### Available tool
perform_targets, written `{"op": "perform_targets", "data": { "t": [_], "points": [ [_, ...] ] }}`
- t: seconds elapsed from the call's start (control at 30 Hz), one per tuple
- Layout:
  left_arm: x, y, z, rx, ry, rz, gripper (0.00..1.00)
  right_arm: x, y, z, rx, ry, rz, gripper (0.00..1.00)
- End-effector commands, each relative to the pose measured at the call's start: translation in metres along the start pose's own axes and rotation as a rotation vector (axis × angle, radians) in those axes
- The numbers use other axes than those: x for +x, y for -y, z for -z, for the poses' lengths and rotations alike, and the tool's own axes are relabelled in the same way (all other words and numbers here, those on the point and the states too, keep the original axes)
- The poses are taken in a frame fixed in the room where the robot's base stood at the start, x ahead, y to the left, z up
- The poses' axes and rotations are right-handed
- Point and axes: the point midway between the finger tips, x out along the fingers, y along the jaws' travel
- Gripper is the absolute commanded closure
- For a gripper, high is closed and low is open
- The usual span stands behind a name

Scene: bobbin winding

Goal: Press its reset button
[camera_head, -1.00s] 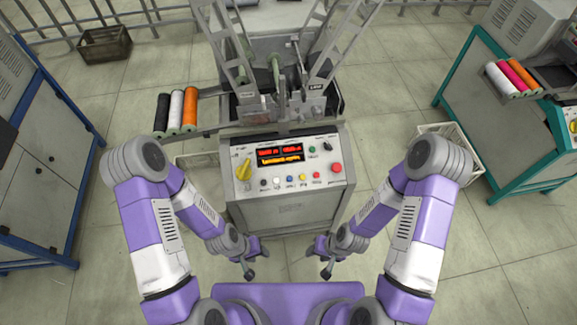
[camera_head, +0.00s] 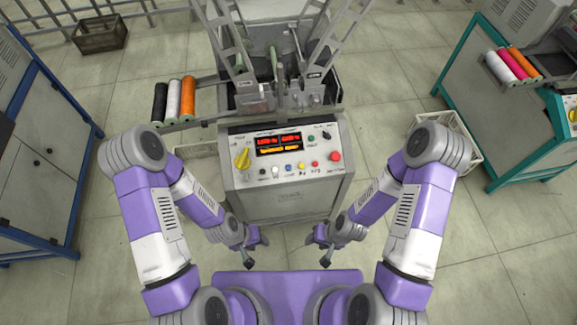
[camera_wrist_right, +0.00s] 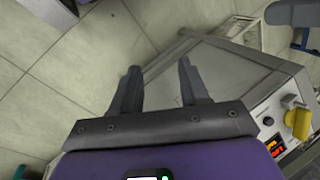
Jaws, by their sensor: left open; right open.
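The winding machine's control panel (camera_head: 240,181) is in the middle of the head view. It has a yellow knob (camera_head: 242,158), a lit display (camera_head: 279,144) and a row of small coloured buttons: black (camera_head: 262,172), white (camera_head: 275,170), blue (camera_head: 288,168), yellow (camera_head: 301,166) and red (camera_head: 314,164). A green button (camera_head: 311,140) and a large red button (camera_head: 335,156) are further up and right. The labels are too small to tell which is reset. My left gripper (camera_head: 256,249) and right gripper (camera_head: 322,252) are open and empty, apart from the panel, on its near side.
White, black and orange spools (camera_head: 173,98) lie on a rack at the machine's left. A blue-framed cabinet (camera_head: 45,170) stands at the left and a teal machine (camera_head: 490,110) at the right. A pale crate (camera_head: 462,150) sits on the floor behind my right arm.

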Motion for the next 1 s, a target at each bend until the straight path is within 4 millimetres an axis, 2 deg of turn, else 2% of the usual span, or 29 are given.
{"op": "perform_targets", "data": {
  "t": [0.17, 0.4, 0.47, 1.0],
  "points": [
    [0.0, 0.0, 0.0, 0.0, 0.0, 0.0, 0.57, 0.0, 0.0, 0.0, 0.0, 0.0, 0.0, 0.57],
    [0.0, 0.0, 0.0, 0.0, 0.0, 0.0, 0.57, 0.0, 0.0, 0.0, 0.0, 0.0, 0.0, 0.94],
    [0.0, 0.0, 0.0, 0.0, 0.0, 0.0, 0.57, 0.0, 0.0, 0.0, 0.0, 0.0, 0.0, 1.0],
    [0.0, 0.0, 0.0, 0.0, 0.0, 0.0, 0.57, 0.0, 0.0, 0.0, 0.0, 0.0, 0.0, 1.0]
  ]
}}
